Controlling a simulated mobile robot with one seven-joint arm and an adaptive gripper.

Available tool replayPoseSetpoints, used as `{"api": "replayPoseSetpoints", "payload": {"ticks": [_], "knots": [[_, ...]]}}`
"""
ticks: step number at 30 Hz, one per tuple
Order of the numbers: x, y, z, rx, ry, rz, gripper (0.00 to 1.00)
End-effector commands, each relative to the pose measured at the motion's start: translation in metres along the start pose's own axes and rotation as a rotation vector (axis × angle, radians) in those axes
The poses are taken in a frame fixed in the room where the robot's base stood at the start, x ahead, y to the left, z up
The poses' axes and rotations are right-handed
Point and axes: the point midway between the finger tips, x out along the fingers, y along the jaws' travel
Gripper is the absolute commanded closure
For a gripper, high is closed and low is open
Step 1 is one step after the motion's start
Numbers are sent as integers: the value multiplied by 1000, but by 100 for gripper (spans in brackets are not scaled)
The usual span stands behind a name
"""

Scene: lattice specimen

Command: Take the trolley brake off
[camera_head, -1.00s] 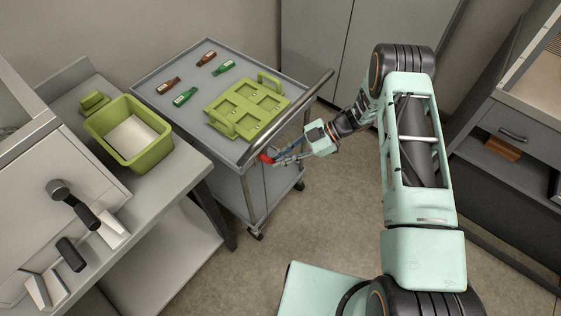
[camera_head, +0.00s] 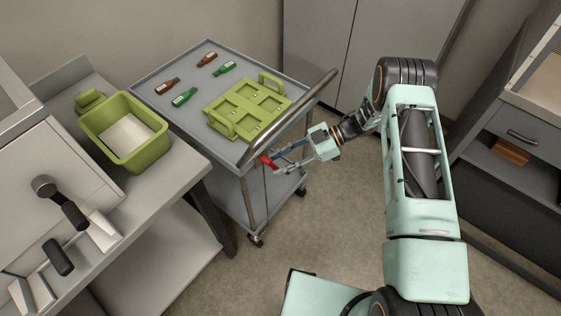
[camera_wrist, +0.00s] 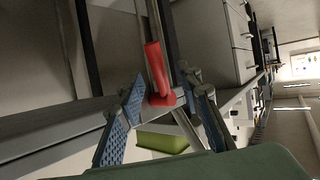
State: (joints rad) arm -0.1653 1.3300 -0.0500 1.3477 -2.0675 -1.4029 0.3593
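The grey trolley (camera_head: 152,86) stands in the middle of the head view, with a metal push handle (camera_head: 300,108) along its near right end. A red brake lever (camera_head: 268,161) sits on the frame below the handle. In the wrist view the red lever (camera_wrist: 155,68) runs up along a metal post, its wide base between my fingers. My gripper (camera_head: 279,159) is at the lever, its fingers apart; in the wrist view the blue-padded fingers (camera_wrist: 163,84) stand open either side of the lever's base, with gaps showing. I cannot tell whether either finger touches it.
The trolley carries a green slotted rack (camera_head: 238,128) and several small bottles (camera_head: 184,97). A worktop at left holds a green bin (camera_head: 98,131). A grey cabinet (camera_head: 318,48) stands behind, and a drawer unit (camera_head: 490,125) at right. The floor right of the trolley is clear.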

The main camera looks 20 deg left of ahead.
Motion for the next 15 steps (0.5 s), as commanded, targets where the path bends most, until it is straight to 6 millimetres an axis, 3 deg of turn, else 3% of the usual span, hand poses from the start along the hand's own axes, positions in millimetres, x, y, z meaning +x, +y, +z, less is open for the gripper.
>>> {"api": "replayPoseSetpoints", "payload": {"ticks": [8, 15], "knots": [[-3, 0, 1, 0, -1, 0, 68], [-22, 0, 1, -1, -1, 1, 68]]}}
